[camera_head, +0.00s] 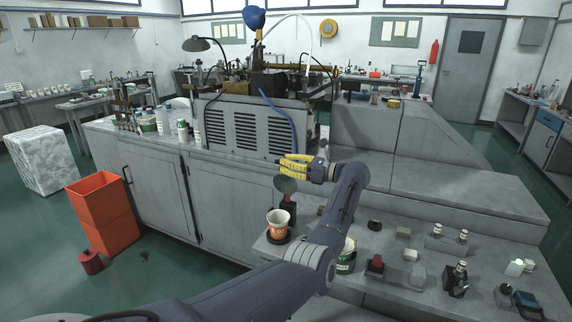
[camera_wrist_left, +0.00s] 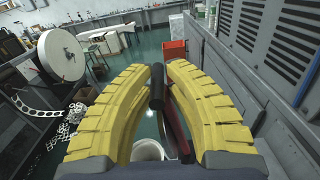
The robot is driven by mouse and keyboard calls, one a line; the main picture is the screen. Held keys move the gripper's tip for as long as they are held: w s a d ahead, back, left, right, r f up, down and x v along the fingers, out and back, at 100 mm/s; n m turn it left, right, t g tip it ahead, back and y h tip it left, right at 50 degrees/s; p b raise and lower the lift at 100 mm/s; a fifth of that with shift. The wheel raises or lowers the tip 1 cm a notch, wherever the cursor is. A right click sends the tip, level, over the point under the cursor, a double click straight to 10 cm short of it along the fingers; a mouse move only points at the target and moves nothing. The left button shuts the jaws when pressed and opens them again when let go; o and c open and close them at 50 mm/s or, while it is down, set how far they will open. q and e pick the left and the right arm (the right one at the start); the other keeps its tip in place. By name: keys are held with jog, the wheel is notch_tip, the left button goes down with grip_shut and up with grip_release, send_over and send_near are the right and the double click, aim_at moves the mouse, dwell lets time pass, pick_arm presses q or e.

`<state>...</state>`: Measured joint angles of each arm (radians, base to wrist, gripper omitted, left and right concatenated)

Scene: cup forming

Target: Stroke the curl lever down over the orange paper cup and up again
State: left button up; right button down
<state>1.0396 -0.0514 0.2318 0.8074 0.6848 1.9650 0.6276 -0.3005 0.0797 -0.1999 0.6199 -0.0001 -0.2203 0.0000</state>
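The orange paper cup (camera_head: 277,225), with a white rim, stands upright in a dark round holder at the bench's left edge. Its pale round opening (camera_wrist_left: 148,151) shows low in the left wrist view. A dark round head (camera_head: 285,184) is above and slightly right of the cup, apart from it. The curl lever's black handle (camera_wrist_left: 157,90) stands between my left gripper's yellow fingertips (camera_wrist_left: 159,68), which close around it; a dark red bar lies behind. In the head view the left gripper (camera_head: 283,165) is above the cup, and its fingers hide the handle. My right gripper is not in view.
A vented grey cabinet (camera_head: 252,128) stands behind the left gripper. A green-labelled can (camera_head: 346,258) is partly behind my left arm. Several small blocks and fixtures, including a red-topped one (camera_head: 375,264), occupy the right bench. An orange bin (camera_head: 104,213) is on the floor.

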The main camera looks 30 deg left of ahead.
pick_arm(q)
grip_shut()
jog(key=s+d+f+n, duration=0.1)
jog(key=s+f+n, duration=0.2)
jog(key=s, duration=0.6)
jog(key=shift+d+f, duration=0.2)
jog(key=shift+f, duration=0.5)
